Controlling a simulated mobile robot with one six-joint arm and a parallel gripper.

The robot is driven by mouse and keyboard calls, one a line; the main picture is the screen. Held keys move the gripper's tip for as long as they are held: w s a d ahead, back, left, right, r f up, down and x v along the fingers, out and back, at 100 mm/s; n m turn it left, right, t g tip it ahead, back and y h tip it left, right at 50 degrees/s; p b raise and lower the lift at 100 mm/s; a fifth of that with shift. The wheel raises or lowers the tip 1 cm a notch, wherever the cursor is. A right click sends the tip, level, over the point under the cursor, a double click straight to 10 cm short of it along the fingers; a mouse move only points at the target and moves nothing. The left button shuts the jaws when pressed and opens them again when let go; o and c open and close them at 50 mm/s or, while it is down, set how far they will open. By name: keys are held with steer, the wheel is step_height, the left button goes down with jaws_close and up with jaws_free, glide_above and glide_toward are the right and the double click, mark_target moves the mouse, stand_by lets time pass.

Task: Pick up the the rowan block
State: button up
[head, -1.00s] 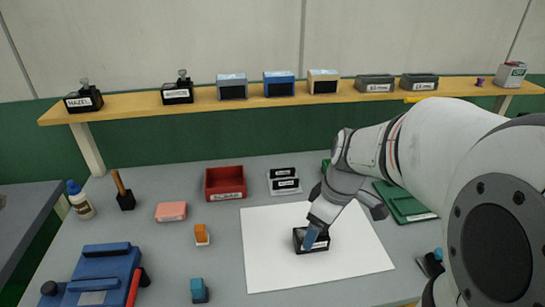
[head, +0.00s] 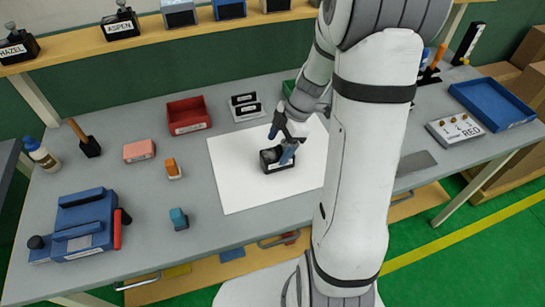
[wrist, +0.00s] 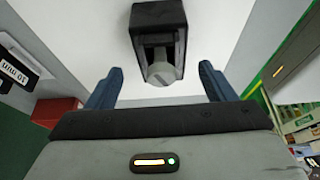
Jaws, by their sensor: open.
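A black block with a grey round-topped knob stands on the white sheet; I take it for the rowan block (head: 270,164), though its label is not readable. In the wrist view the block (wrist: 160,22) is at top centre, its knob pointing toward my gripper. My gripper (head: 286,147) is directly at the block in the head view and partly hides it. In the wrist view my gripper (wrist: 160,73) is open, with blue fingers on either side of the knob and clear gaps to both. The fingers do not touch it.
The white sheet (head: 235,180) is mostly bare around the block. A red tray (head: 187,127) and a black-and-white labelled holder (head: 246,113) stand behind it. Blocks labelled HAZEL (head: 18,47) and ASPEN (head: 121,28) sit on the wooden shelf (head: 75,49).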

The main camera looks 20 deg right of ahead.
mark_target(275, 154)
steer(key=x, duration=0.3)
steer(key=shift+s+a+f, duration=0.1)
steer(key=shift+a+f, duration=0.05)
steer(key=c, duration=1.2)
steer(key=shift+o, duration=0.2)
